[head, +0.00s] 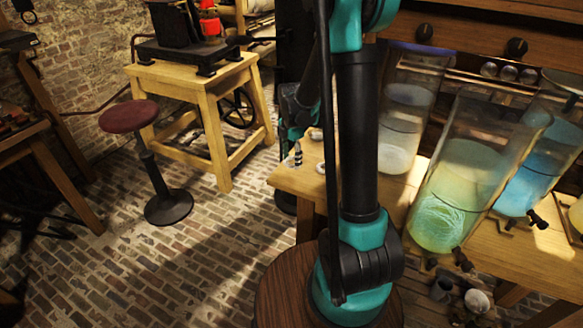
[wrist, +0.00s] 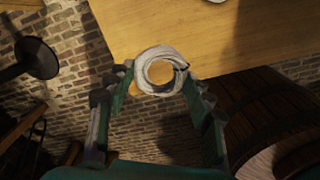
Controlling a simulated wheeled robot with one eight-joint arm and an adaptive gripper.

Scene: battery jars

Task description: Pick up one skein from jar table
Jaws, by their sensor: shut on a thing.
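A pale grey-white skein (wrist: 143,72), coiled in a ring, sits between the fingertips of my gripper (wrist: 161,83) in the wrist view. The gripper is shut on it, one finger at each side. The ring shows over the edge of the wooden jar table (wrist: 255,42), with brick floor below. I cannot tell whether it still touches the table. In the head view my arm hides much of the table's left end (head: 287,179). Small pale items (head: 316,134) show beside the arm there, too small to name surely.
Tall glass jars with pale, green (head: 450,200) and blue (head: 528,185) liquid stand on the table right of my arm. A red-topped stool (head: 128,117) and a wooden stand (head: 205,85) are at left. A barrel (wrist: 262,110) is at right in the wrist view. Brick floor is open at left.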

